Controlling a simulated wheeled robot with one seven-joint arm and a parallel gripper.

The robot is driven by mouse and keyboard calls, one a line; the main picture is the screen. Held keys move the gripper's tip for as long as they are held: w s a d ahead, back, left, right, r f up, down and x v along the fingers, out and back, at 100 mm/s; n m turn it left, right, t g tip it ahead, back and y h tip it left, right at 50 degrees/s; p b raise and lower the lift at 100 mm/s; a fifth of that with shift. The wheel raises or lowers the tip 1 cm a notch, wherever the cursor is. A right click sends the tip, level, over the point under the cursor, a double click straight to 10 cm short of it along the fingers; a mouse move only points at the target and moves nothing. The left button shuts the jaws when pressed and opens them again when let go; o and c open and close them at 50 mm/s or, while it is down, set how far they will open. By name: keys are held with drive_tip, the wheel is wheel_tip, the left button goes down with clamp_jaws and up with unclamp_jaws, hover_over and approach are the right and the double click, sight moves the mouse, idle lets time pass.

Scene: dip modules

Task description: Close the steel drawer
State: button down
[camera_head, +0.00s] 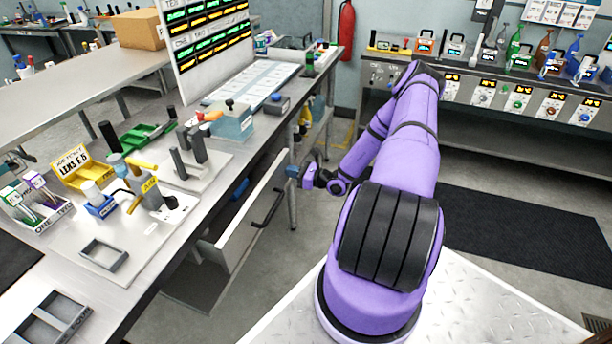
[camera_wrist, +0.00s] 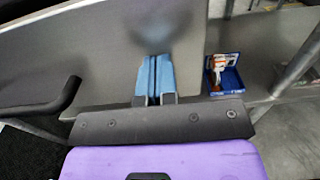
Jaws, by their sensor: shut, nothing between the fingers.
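The steel drawer (camera_head: 243,226) stands pulled out from under the near bench, its light front panel facing right toward my arm. Its dark bar handle (camera_head: 268,208) is on that front. My gripper (camera_head: 291,171) is at the far end of the drawer front, beyond the handle. In the wrist view the grey drawer front (camera_wrist: 75,52) lies ahead of my gripper (camera_wrist: 153,78), with the handle (camera_wrist: 60,100) to the left. The blue fingers are shut and empty. They point at the panel, close to it; I cannot tell whether they touch.
The bench top (camera_head: 140,262) carries fixtures and several small tools. A blue box (camera_wrist: 224,77) sits on a lower shelf to the right in the wrist view, near a metal leg. A black mat (camera_head: 530,235) lies on the floor at the right. Another bench (camera_head: 470,68) stands behind.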

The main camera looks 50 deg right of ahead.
sight(266, 165)
drive_tip(key=x, duration=0.9)
drive_tip(key=shift+w+a, duration=0.15)
drive_tip(key=shift+w, duration=0.1)
drive_tip(key=shift+w+a+r, duration=0.1)
drive_tip(key=shift+w, duration=0.2)
drive_tip(key=shift+w+r, duration=0.1)
